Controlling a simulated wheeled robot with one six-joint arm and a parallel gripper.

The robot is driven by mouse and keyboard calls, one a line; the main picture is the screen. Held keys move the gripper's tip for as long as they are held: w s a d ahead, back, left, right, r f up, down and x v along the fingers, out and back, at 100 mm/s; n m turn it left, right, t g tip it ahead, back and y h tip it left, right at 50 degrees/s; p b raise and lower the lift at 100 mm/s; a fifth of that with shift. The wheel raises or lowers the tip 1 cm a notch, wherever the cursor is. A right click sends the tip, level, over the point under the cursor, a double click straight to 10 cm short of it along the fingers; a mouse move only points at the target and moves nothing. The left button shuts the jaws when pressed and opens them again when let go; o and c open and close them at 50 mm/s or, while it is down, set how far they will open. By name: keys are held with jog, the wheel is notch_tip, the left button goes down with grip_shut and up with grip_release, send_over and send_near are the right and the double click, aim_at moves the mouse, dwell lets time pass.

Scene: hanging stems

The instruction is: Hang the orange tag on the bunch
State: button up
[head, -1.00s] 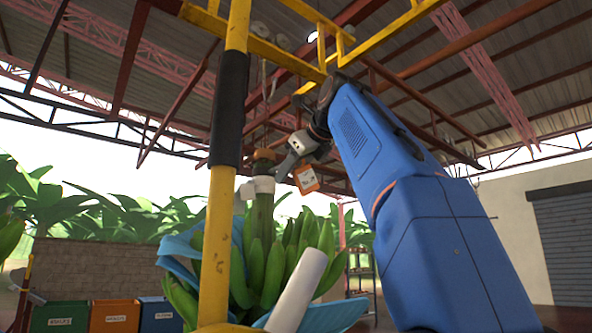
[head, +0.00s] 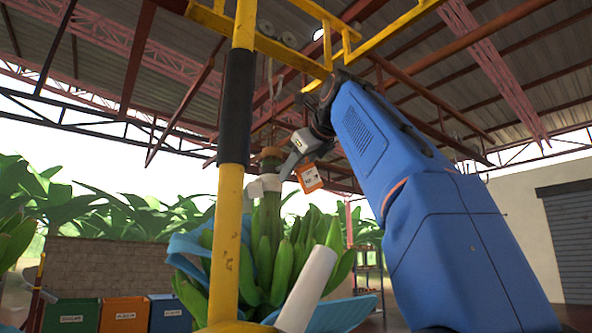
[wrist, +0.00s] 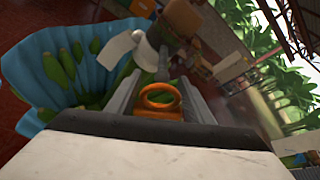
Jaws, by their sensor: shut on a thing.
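The bunch (head: 283,265) is green bananas hanging from a thick stem (head: 268,208) with a brown cut top and a white band (head: 262,186) around it. In the wrist view the stem's brown top (wrist: 183,20) is ahead of the fingers. My gripper (head: 287,172) is shut on the orange tag, with its fingertips beside the stem near the white band; I cannot tell if they touch. The orange tag (head: 309,177) hangs below the fingers, its printed face showing. Its orange loop (wrist: 160,98) shows between my fingers in the wrist view.
A blue cover (head: 190,258) wraps the bunch. A white tube (head: 306,290) shows in front. A yellow post (head: 226,235) with a black sleeve stands in front at left, joining yellow bars overhead. Green, orange and blue bins (head: 124,314) stand behind at left.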

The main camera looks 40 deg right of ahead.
jog(key=shift+w+a, duration=0.1)
jog(key=shift+w, duration=2.65)
dwell(2.4)
